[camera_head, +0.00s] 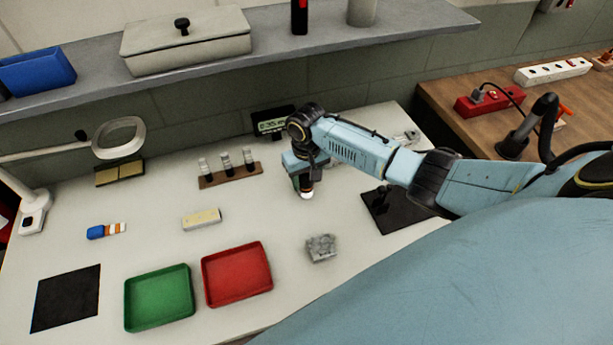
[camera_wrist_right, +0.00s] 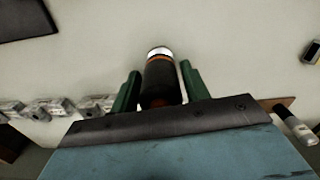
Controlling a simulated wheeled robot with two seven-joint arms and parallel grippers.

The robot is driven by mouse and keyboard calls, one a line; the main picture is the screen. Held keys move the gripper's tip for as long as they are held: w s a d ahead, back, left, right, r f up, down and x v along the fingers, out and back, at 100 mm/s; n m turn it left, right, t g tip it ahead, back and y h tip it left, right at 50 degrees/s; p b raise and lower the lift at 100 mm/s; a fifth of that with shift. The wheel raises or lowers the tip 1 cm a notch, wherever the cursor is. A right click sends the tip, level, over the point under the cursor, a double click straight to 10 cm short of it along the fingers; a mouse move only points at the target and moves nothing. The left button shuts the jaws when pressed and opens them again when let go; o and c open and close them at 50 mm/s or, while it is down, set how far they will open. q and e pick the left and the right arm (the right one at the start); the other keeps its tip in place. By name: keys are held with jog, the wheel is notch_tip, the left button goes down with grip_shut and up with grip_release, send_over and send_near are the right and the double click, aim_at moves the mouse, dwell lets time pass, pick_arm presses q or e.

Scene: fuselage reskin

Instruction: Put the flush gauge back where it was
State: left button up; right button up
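A dark cylinder with an orange band and a bright tip, which looks like the flush gauge (camera_wrist_right: 160,78), sits between the green fingers of my right gripper (camera_wrist_right: 160,88) in the right wrist view. The fingers appear closed on its sides. In the head view my right gripper (camera_head: 306,182) points down over the middle of the bench, with the gauge's pale tip (camera_head: 306,195) below it. I cannot tell whether the tip touches the bench. A black mat (camera_head: 405,214) with a small dark stand (camera_head: 380,201) lies right of the gripper. My left gripper is not in view.
A vial rack (camera_head: 230,175), a display (camera_head: 272,124) and a cream block (camera_head: 201,219) stand nearby. A grey metal piece (camera_head: 321,247), red tray (camera_head: 237,274), green tray (camera_head: 159,298) and another black mat (camera_head: 66,298) are nearer. My right arm crosses the bench's right side.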

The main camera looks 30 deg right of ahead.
jog(key=shift+o, duration=1.1)
notch_tip(320, 180, up, 12)
jog(key=shift+r+p, duration=0.25)
jog(key=shift+p, duration=0.55)
